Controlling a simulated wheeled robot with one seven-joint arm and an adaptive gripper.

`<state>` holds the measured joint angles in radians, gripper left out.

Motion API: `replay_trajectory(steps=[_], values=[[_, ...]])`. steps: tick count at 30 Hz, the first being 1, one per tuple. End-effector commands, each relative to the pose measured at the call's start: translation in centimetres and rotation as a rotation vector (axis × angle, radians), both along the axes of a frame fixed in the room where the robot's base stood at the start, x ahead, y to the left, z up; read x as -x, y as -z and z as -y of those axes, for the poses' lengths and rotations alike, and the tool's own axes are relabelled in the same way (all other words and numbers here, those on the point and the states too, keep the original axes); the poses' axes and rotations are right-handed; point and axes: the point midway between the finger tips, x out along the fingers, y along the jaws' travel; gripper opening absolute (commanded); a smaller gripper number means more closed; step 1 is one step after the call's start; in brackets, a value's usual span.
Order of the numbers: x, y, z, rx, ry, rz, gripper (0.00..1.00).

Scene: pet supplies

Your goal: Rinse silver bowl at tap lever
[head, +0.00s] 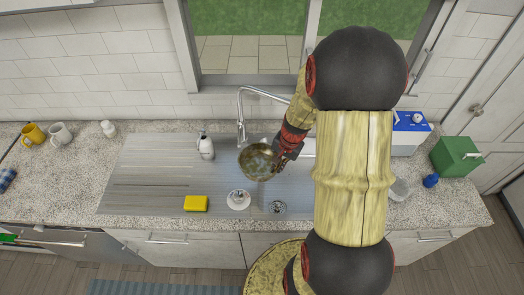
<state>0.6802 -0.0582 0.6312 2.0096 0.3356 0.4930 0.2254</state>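The silver bowl (257,162), a shiny round bowl with brownish reflections, is over the sink area, just in front of the tap (240,112). Its open side faces up towards the camera. My gripper (281,156) is at the bowl's right rim and appears shut on it; the fingertips are partly hidden. The tap is a tall chrome spout that bends to the right above and behind the bowl. Its lever cannot be made out clearly. I cannot tell whether water is running.
A soap dispenser (206,146) stands left of the bowl. A yellow sponge (195,203) and a small white item (238,199) are in front. Mugs (61,134) stand far left. A green box (456,157) and a blue-lidded box (410,122) are at right. The left drainboard (145,175) is clear.

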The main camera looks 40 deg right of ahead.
Motion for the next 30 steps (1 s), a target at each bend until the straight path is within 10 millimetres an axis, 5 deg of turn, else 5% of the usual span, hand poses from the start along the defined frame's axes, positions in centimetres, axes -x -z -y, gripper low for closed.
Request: replay_trajectory(steps=[8,30], values=[[0.0,0.2,0.7,0.001,0.001,0.000,0.00],[0.3,1.5,7.2,0.001,0.000,0.000,0.00]])
